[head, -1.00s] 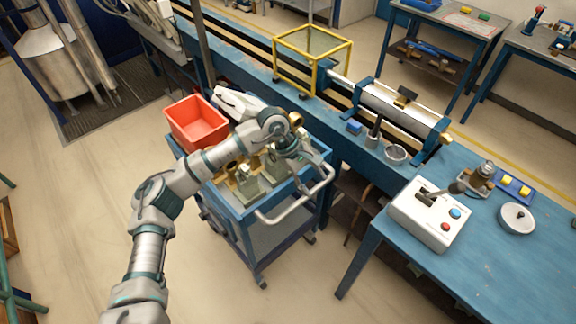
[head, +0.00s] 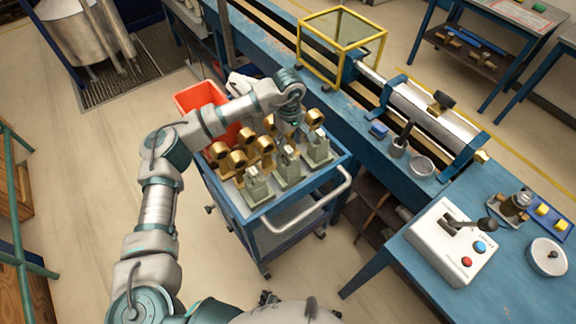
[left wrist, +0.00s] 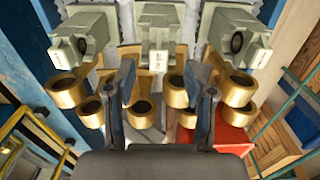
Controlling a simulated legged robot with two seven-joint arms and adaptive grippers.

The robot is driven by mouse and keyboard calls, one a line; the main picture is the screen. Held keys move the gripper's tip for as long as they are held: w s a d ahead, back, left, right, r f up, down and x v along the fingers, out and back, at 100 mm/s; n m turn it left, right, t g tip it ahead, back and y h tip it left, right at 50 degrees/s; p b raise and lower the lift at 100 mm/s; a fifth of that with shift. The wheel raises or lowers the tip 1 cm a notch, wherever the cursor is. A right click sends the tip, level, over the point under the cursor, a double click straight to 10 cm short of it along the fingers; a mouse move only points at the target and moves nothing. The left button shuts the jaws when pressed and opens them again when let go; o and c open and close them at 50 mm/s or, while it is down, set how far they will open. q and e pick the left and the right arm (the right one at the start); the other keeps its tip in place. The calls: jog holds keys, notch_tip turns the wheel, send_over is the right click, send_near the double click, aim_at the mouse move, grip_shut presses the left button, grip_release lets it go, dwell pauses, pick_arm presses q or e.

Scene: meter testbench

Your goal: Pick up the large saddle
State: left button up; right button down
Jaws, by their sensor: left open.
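Three grey-green saddles stand on the blue trolley: a near one (head: 257,187), a middle one (head: 290,167) and a far one (head: 318,151). I cannot tell surely which is the large saddle. In the left wrist view they line the top: left (left wrist: 85,38), middle (left wrist: 160,28) and right (left wrist: 238,40). My left gripper (head: 288,115) is above the trolley, its fingers partly hidden by the brass parts and wrist. In the left wrist view the gripper (left wrist: 160,80) is open and empty, its fingers apart, pointing toward the middle saddle. My right gripper is not in view.
Several brass ring parts (head: 237,159) stand close to the saddles on the trolley (head: 236,217). A red bin (head: 200,97) is at its back left. The blue bench (head: 345,105) runs behind, with a yellow frame (head: 343,45). Open floor lies left.

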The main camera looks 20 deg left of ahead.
aim_at(290, 150)
pick_arm(q)
jog(key=f, duration=0.3)
jog(key=shift+w+f, duration=0.1)
jog(key=shift+w, duration=0.15)
jog(key=shift+f, duration=0.2)
jog(key=shift+s+d+f, duration=0.15)
jog(key=shift+s+f, duration=0.05)
jog(key=shift+f, duration=0.2)
notch_tip(290, 150, down, 4)
jog(key=shift+w+r+p, duration=0.1)
jog(key=shift+w+p, duration=0.05)
jog(key=shift+p, duration=0.3)
jog(key=shift+a+f, duration=0.2)
jog(key=shift+f, duration=0.2)
jog(key=shift+a, duration=0.1)
jog(key=c, duration=0.7)
grip_shut()
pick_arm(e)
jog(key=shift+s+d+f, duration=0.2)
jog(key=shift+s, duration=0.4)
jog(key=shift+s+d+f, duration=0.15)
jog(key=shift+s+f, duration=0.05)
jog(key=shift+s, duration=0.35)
pick_arm(q)
jog(key=shift+r, duration=0.1)
